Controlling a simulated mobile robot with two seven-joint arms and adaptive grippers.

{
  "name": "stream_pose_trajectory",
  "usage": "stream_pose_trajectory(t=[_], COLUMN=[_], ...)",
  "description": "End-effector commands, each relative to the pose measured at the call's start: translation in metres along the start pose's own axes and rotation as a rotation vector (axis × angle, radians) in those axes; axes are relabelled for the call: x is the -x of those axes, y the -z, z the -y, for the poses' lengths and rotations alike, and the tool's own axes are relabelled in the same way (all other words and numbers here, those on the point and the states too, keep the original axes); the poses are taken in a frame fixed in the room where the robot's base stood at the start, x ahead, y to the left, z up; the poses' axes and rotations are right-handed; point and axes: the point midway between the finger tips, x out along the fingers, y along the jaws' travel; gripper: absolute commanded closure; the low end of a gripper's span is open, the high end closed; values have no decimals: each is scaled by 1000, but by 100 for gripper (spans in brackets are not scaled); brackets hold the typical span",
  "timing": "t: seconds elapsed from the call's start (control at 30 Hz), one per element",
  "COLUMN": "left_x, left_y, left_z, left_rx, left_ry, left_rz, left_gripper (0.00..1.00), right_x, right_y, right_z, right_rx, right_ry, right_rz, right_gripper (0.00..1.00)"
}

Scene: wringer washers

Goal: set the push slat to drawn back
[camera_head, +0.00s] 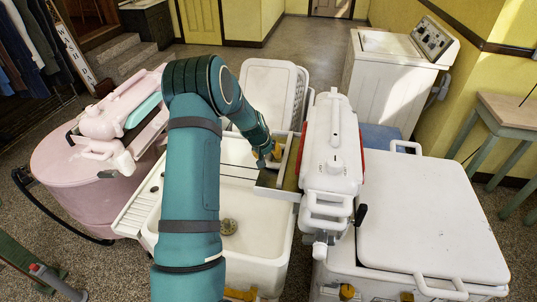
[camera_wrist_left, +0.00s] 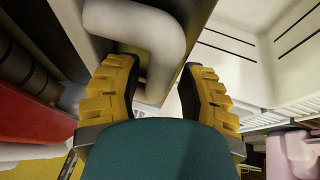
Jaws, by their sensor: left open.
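My left gripper (camera_head: 266,158) reaches down at the wringer tray, left of the white wringer head (camera_head: 330,150). Its yellow fingers are open in the left wrist view (camera_wrist_left: 155,92). A white bent bar (camera_wrist_left: 150,30) lies ahead of and between the fingertips there; I cannot tell whether they touch it. An olive slat-like strip (camera_head: 292,163) runs along the tray beside the wringer head; I cannot tell for sure that it is the push slat. A red strip (camera_wrist_left: 30,115) shows at the left of the left wrist view. My arm hides part of the tray.
A white double sink (camera_head: 265,235) stands below the arm. A white square washer with a closed lid (camera_head: 425,215) is at right. A pink washer (camera_head: 95,185) stands at left. A white laundry basket (camera_head: 268,85) and another washer (camera_head: 385,70) stand behind.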

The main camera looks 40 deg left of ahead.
Motion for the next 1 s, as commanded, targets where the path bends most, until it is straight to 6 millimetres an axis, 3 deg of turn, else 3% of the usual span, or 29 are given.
stream_pose_trajectory(t=[0.03, 0.13, 0.17, 0.53, 0.8, 1.0], left_x=[0, 0, 0, -1, 4, 10], left_y=[0, 0, 0, 0, 2, 3], left_z=[0, 0, 0, 5, 50, 72], left_rx=[0, 0, 0, 1, 5, 2], left_ry=[0, 0, 0, 1, 3, 2], left_rz=[0, 0, 0, 0, -1, 2], left_gripper=[61, 96, 100, 100, 100, 100], right_x=[0, 0, 0, -4, -36, -46], right_y=[0, 0, 0, 0, -6, -9], right_z=[0, 0, 0, -1, -12, -16], right_rx=[0, 0, 0, 0, 0, 2], right_ry=[0, 0, 0, 0, -6, -7], right_rz=[0, 0, 0, 0, 3, 8], right_gripper=[100, 100, 100, 100, 100, 100])
